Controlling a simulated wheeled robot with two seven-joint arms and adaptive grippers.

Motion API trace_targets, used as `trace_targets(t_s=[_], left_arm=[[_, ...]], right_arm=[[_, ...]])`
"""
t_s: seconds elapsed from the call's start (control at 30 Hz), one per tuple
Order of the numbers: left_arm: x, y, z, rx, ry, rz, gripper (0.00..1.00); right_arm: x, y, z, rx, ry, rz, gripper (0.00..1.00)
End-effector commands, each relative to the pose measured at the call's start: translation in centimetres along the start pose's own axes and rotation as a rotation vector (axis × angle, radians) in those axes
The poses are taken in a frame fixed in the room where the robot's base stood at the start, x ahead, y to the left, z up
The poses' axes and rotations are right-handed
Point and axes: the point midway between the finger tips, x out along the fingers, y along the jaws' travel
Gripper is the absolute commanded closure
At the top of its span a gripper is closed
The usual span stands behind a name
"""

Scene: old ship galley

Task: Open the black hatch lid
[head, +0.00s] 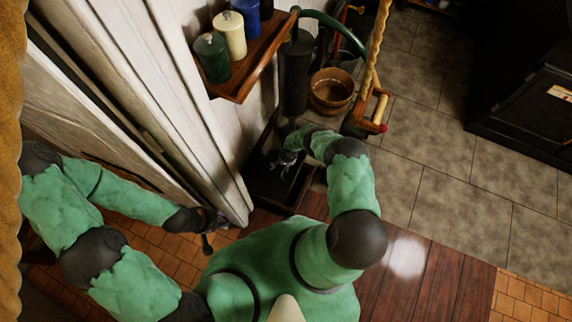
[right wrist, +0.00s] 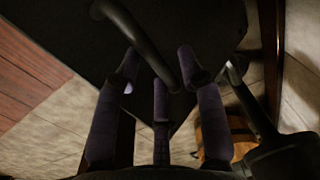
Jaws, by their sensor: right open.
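The black hatch lid (right wrist: 75,32) fills the upper part of the right wrist view as a dark flat panel. A curved dark handle bar (right wrist: 145,42) stands out from it. My right gripper (right wrist: 160,72) is open, with its fingers reaching up toward the lid and the handle's lower end between or just in front of them. I cannot tell whether they touch. In the head view my right gripper (head: 283,160) is over a low black box-like unit (head: 272,188) by the white wall. My left gripper (head: 208,224) is low at the wall's edge; its fingers are too small to read.
A wooden shelf (head: 262,55) with several canisters hangs above the unit. A wooden bucket (head: 331,91) and a rope-wrapped post (head: 376,50) stand behind it. A black cabinet (head: 530,95) is at right. The tiled floor (head: 430,165) between is clear.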

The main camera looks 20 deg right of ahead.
Motion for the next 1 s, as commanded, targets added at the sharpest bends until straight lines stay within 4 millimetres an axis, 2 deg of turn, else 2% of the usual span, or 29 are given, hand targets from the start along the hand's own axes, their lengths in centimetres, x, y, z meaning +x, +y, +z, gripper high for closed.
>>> trace_targets(t_s=[0.03,0.2,0.47,1.0], left_arm=[[0.0,0.0,0.0,0.0,0.0,0.0,0.69],[0.0,0.0,0.0,0.0,0.0,0.0,0.69],[0.0,0.0,0.0,0.0,0.0,0.0,0.69],[0.0,0.0,0.0,0.0,0.0,0.0,0.69]], right_arm=[[-0.6,-0.6,-1.4,0.001,0.023,-0.013,0.54],[-1.3,-0.6,-1.4,0.001,0.023,-0.013,0.54],[-3.4,-0.3,-0.8,0.0,0.013,-0.008,0.54],[-9.1,-0.1,-0.1,0.0,0.002,-0.002,0.54]])
